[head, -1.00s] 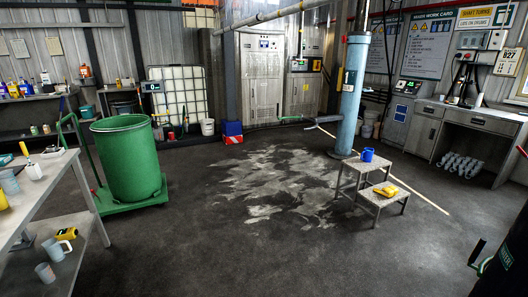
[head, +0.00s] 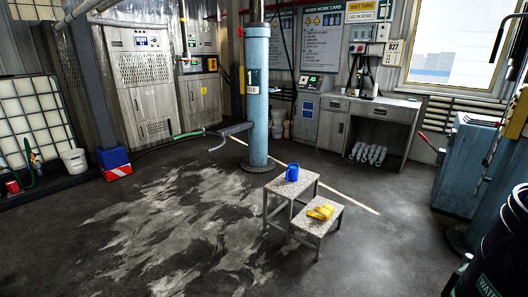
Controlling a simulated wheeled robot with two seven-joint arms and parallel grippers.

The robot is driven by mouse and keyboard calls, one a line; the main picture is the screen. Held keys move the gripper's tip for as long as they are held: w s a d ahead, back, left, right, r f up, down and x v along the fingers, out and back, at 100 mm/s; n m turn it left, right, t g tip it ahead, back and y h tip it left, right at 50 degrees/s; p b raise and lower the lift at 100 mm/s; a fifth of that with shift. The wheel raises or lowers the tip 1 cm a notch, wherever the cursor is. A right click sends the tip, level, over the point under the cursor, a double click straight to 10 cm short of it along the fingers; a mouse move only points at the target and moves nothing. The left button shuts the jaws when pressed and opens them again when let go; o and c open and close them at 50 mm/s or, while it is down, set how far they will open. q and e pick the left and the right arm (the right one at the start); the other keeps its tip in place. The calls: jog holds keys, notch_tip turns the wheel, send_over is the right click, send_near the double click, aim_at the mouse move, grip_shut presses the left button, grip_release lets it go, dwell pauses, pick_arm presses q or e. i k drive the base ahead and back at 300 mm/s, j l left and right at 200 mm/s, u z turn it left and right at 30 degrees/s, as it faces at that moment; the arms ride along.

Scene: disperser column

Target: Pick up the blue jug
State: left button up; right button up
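The blue jug (head: 292,172) stands upright on the upper step of a small grey two-step stool (head: 274,186), right of the middle in the head view. A yellow item (head: 320,212), perhaps gloves, lies on the lower step in front of it. The jug is small in the picture and nothing covers it. Neither of my grippers shows in the head view.
A blue column (head: 257,100) stands behind the stool. A dark barrel (head: 500,245) is at the lower right and a blue-grey cabinet (head: 465,165) at the right. A blue and red box (head: 114,162) is at left. The floor before the stool is clear.

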aim_at(292, 173)
jog(key=i+l, duration=0.25)
jog(key=l, duration=0.15)
jog(key=i+l, duration=0.5)
jog(key=l, duration=0.25)
jog(key=i+l, duration=0.25)
jog(key=l, duration=0.15)
jog(key=i+l+u, duration=0.1)
jog(key=i+l, duration=0.15)
jog(key=i+j+u, duration=0.1)
jog(key=i+u, duration=0.3)
jog(key=i, duration=0.25)
jog(key=i+l+u, duration=0.15)
jog(key=i+u, duration=0.3)
jog(key=i, duration=0.2)
